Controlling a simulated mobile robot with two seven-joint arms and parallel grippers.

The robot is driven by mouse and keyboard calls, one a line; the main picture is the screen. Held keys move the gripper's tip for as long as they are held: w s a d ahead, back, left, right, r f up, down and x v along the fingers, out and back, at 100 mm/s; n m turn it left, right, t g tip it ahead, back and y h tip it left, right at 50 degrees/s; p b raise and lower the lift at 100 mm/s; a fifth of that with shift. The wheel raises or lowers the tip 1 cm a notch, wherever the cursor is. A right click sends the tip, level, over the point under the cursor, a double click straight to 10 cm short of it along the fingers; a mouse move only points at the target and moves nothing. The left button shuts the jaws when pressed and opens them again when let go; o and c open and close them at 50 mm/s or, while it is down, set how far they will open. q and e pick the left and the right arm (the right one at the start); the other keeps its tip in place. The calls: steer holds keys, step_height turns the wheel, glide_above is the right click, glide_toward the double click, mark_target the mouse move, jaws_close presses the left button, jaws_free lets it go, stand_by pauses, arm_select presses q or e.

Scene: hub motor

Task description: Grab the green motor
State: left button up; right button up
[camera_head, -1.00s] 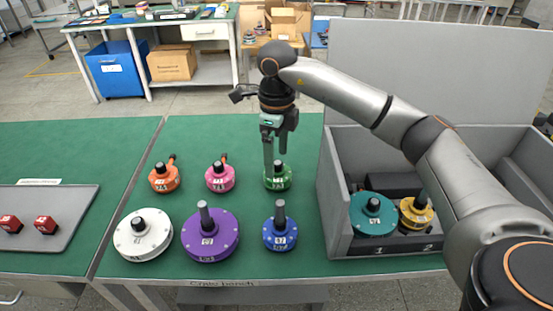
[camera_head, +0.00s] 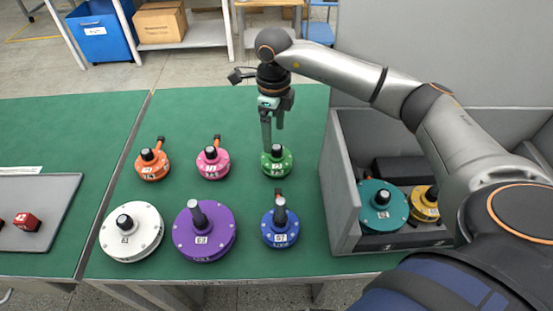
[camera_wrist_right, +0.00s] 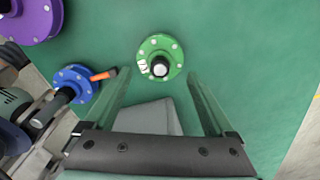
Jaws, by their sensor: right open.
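The green motor (camera_head: 277,165) stands upright on the green bench top, a round flanged disc with a black-topped shaft and a white label. My right gripper (camera_head: 272,146) is open and points down over it, one finger overlapping its left back edge in the head view. In the right wrist view the green motor (camera_wrist_right: 160,57) lies just beyond the open, empty fingers (camera_wrist_right: 158,78), roughly centred between them. I cannot tell the exact height gap. My left gripper is not in view.
Orange (camera_head: 152,166), pink (camera_head: 213,164), white (camera_head: 131,232), purple (camera_head: 204,232) and blue (camera_head: 280,232) motors stand nearby. A grey bin (camera_head: 344,200) to the right holds teal (camera_head: 382,212) and yellow (camera_head: 424,208) motors. A grey tray (camera_head: 55,190) lies left.

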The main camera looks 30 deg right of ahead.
mark_target(276, 146)
steer(key=shift+s+d+f+p, duration=0.1)
steer(key=shift+f+p, duration=0.1)
steer(key=shift+f, duration=1.3)
steer(key=shift+s+d+f+p, duration=0.1)
steer(key=shift+f+p, duration=0.1)
steer(key=shift+f, duration=1.25)
jaws_close()
steer(key=shift+r, duration=0.15)
